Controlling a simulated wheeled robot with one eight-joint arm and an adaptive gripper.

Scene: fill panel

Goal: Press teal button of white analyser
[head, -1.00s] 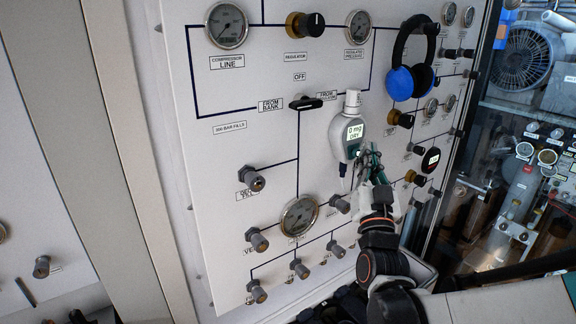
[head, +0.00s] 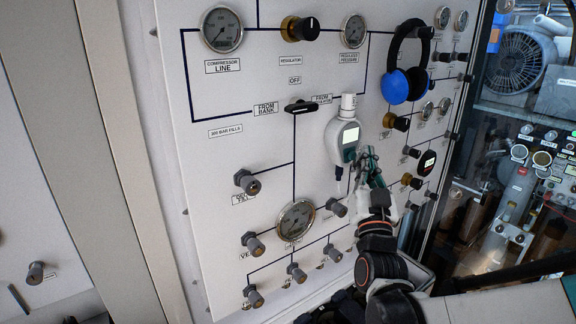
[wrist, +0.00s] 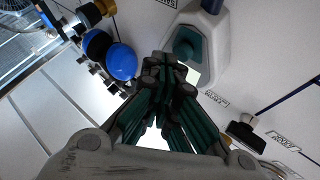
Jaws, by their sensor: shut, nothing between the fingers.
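The white analyser (head: 341,130) hangs upright on the panel, right of centre in the head view. Its small screen (head: 350,136) is lit pale with no readable text. In the wrist view the analyser's white body (wrist: 214,30) is at the top, with its teal button (wrist: 187,44) facing me and the screen partly behind my fingers. My gripper (head: 366,156) is shut and empty, its teal fingers pointing at the analyser's lower right. In the wrist view the fingertips (wrist: 165,62) lie just beside the button's lower left; I cannot tell whether they touch.
Blue headphones (head: 404,84) hang to the analyser's upper right. A black selector lever (head: 300,106) is to its left, and a gauge (head: 296,220) is below left. Several knobs and fittings stick out around my gripper. A glazed cabinet with machinery (head: 520,150) stands at right.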

